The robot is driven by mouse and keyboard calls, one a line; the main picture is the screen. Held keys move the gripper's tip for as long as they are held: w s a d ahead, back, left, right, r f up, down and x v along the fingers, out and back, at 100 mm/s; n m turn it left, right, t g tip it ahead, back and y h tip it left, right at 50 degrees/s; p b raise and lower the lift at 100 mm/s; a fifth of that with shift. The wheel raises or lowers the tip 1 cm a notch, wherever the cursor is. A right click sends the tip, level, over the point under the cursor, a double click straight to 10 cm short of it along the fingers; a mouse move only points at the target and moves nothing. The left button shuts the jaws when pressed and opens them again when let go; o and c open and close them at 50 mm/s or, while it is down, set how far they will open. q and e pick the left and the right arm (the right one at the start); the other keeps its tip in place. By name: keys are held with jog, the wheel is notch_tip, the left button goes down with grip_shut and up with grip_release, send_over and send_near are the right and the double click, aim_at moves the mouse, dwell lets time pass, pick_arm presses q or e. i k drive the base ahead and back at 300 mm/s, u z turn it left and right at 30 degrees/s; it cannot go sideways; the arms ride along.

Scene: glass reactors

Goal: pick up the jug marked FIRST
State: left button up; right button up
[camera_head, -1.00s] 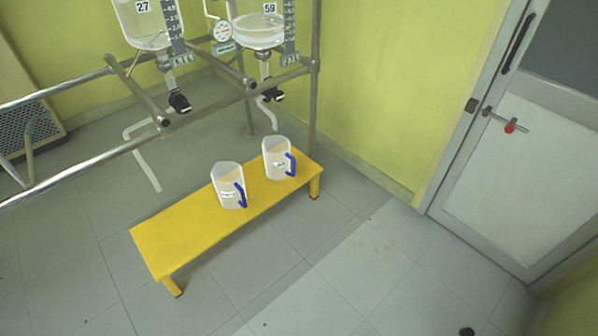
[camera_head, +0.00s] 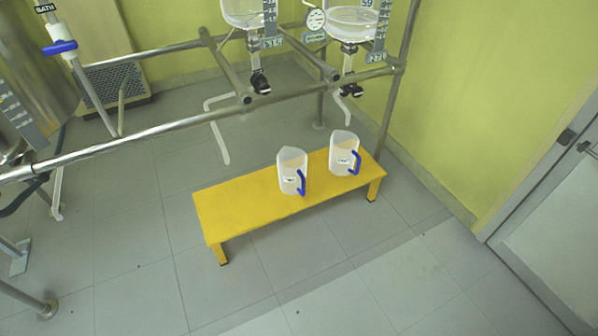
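Two white translucent jugs with blue handles stand upright on a low yellow bench (camera_head: 235,205). The left jug (camera_head: 290,166) is near the middle of the bench. The right jug (camera_head: 342,146) is nearer the bench's right end. Each has a small label on its front, too small to read, so I cannot tell which is marked FIRST. Both handles face right. Neither of my grippers is in view.
A metal pipe frame (camera_head: 160,131) with glass vessels, one numbered 59 (camera_head: 352,22), stands behind and above the bench. A bent tube (camera_head: 219,135) hangs behind it. A steel tank (camera_head: 35,75) is at the left, a door (camera_head: 560,215) at the right. The floor in front is clear.

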aim_at(292, 162)
jog(key=u, duration=0.5)
jog(key=k, duration=0.5)
jog(key=z, duration=0.35)
jog(key=i, duration=0.6)
jog(key=z, duration=0.6)
jog(key=i, duration=1.5)
jog(key=u, duration=0.85)
